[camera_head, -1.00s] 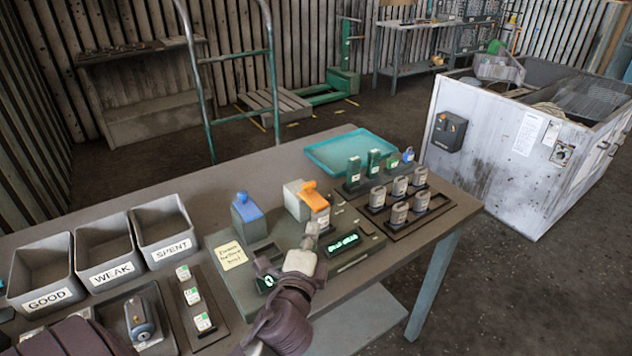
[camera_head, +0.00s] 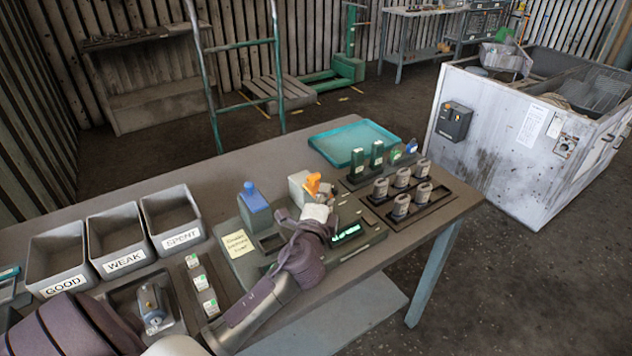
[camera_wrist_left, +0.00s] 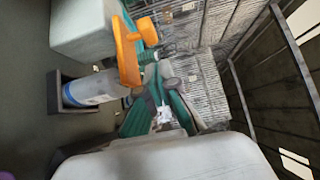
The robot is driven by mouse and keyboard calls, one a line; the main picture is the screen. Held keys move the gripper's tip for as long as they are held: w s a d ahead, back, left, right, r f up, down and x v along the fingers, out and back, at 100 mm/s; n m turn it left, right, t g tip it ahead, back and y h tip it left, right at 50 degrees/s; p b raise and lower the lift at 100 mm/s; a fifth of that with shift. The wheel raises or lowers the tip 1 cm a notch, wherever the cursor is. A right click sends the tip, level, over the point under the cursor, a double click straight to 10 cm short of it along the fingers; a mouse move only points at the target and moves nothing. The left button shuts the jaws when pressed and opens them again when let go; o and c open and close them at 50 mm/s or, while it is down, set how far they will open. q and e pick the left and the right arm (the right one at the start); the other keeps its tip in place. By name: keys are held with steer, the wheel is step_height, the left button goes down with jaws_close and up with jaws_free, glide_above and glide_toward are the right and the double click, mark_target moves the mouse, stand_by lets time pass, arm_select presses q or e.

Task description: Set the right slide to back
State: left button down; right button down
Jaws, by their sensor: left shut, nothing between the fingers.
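The tester (camera_head: 240,262) stands on the table with a lit green display (camera_head: 346,234). On its left is a block with a blue top (camera_head: 252,195). On its right is a pale block (camera_head: 298,186) with an orange lever-like piece (camera_head: 313,183), likely the right slide. My left gripper (camera_head: 317,209) is shut and empty, just in front of the orange piece; contact cannot be told. The left wrist view shows the orange piece (camera_wrist_left: 126,50) close up, beside a white-and-blue cylinder (camera_wrist_left: 92,88) in a dark holder. My right gripper is not in view.
Bins labelled GOOD (camera_head: 58,262), WEAK (camera_head: 120,242) and SPENT (camera_head: 171,221) stand left. A dark rack (camera_head: 440,196) with several grey cylinders and a teal tray (camera_head: 335,148) are on the right. A yellow note (camera_head: 238,244) lies on the tester's left.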

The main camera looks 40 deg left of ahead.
mark_target(303, 186)
arm_select(q)
steer(key=shift+w+a, duration=0.2)
steer(key=shift+a, duration=0.4)
steer(key=shift+w+a, duration=0.15)
steer(key=shift+a, duration=0.45)
steer(key=shift+w+a, duration=0.1)
steer(key=shift+a, duration=0.25)
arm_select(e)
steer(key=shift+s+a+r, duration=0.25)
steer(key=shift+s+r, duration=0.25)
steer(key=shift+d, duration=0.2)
arm_select(q)
steer(key=a, duration=0.1)
steer(key=w+a, duration=0.1)
steer(key=a, duration=0.1)
steer(key=w+a, duration=0.1)
steer(key=a, duration=0.1)
steer(key=shift+w+a, duration=0.1)
steer(key=shift+a, duration=0.25)
steer(key=shift+d+r, duration=0.1)
steer(key=shift+r, duration=0.1)
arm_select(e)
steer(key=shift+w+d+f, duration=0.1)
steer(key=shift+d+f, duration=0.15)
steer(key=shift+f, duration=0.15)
arm_select(q)
steer(key=shift+f, duration=0.1)
